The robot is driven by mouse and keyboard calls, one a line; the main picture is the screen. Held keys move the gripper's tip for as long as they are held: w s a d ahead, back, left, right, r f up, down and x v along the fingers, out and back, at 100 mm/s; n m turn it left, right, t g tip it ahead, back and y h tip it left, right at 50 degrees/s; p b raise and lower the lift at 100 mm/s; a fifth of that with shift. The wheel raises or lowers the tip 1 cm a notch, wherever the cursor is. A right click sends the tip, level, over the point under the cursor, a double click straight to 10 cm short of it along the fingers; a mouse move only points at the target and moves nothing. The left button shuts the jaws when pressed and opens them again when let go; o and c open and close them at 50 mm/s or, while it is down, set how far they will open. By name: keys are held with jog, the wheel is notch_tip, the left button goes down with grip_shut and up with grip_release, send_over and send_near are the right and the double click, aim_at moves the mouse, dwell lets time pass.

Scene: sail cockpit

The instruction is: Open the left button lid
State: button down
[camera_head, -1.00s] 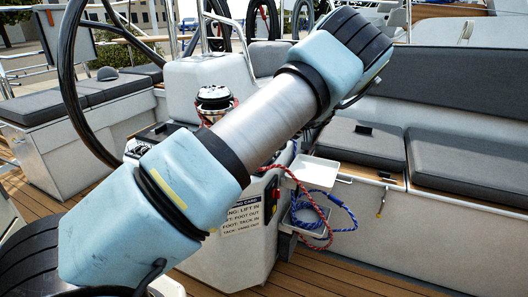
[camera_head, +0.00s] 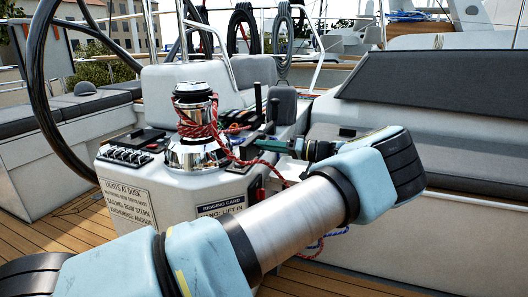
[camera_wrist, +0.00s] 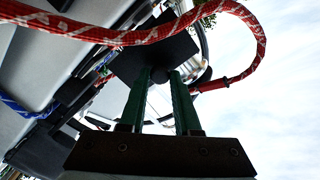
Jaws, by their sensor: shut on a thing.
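My gripper (camera_head: 262,145) is beside the chrome winch, to its right, above the console, with its green fingers pointing left. In the wrist view, the two green fingers (camera_wrist: 163,98) close on a flat black plate (camera_wrist: 152,50), which looks like the left button lid. The fingertips are partly hidden by it, and its hinge and any button under it are not visible. In the head view, a small black flat part (camera_head: 243,167) lies on the console just below my fingertips. I cannot tell whether it is the same piece.
The winch (camera_head: 196,128) has red rope (camera_head: 206,130) wound on it. The rope trails past my gripper and arcs close across the wrist view (camera_wrist: 100,36). A switch panel (camera_head: 124,155) lies left of the winch. Black upright posts (camera_head: 258,98) stand behind my gripper.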

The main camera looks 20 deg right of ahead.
jog(key=shift+f, duration=0.15)
dwell(0.4)
jog(key=c, duration=0.6)
grip_release()
jog(key=shift+s+d, duration=0.1)
jog(key=v, duration=0.5)
jog(key=b+v, duration=0.1)
jog(key=v, duration=0.4)
jog(key=shift+s+d+f, duration=0.2)
jog(key=shift+d, duration=0.05)
